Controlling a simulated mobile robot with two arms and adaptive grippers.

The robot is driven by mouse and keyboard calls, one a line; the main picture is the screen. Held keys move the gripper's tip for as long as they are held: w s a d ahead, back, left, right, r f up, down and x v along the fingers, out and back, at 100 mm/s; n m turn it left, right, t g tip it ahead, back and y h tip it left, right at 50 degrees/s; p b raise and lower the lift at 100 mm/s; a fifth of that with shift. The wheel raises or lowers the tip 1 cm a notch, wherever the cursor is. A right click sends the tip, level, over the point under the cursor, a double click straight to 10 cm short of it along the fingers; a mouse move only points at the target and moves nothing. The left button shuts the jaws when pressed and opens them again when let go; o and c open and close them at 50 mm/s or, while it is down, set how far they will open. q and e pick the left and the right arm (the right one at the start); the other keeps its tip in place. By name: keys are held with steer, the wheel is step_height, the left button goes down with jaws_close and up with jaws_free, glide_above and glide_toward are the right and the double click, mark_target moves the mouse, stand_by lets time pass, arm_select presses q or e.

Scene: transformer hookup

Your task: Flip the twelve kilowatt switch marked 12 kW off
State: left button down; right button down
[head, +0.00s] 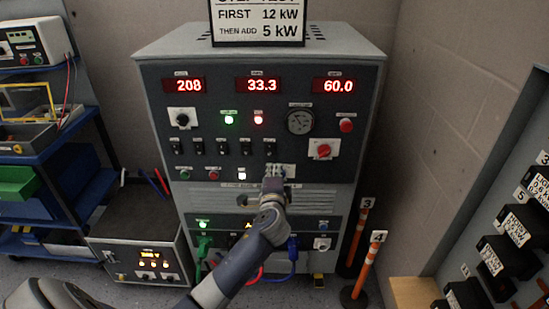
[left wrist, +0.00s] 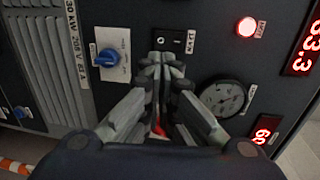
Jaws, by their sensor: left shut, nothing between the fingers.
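My left gripper (head: 273,182) is in front of the lower panel of the grey cabinet, below the right end of the row of black rocker switches. In the left wrist view its fingers (left wrist: 162,72) are shut and empty. Their tips are just beside a black rocker switch (left wrist: 173,40), and I cannot tell whether they touch it. The small label by this switch ends in kW and its number is hard to read. It appears to be the rightmost switch (head: 270,147) in the head view. My right gripper is not in view.
A blue rotary knob (left wrist: 106,58) sits beside the fingertips. A round meter (head: 300,121), a red lamp (head: 258,119) and a red knob (head: 323,150) are nearby. Lit displays (head: 262,85) read 208, 33.3 and 60.0. Orange posts (head: 366,268) stand right of the cabinet.

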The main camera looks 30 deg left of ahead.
mark_target(275, 152)
arm_select(q)
steer(key=x, duration=0.7)
steer(key=shift+w+a, duration=0.15)
steer(key=shift+w, duration=0.15)
steer(key=shift+w+f+t+b, duration=0.15)
steer(key=shift+f+t+b, duration=0.2)
steer(key=shift+b, duration=0.8)
steer(key=shift+a+r, duration=0.1)
steer(key=shift+r, duration=0.2)
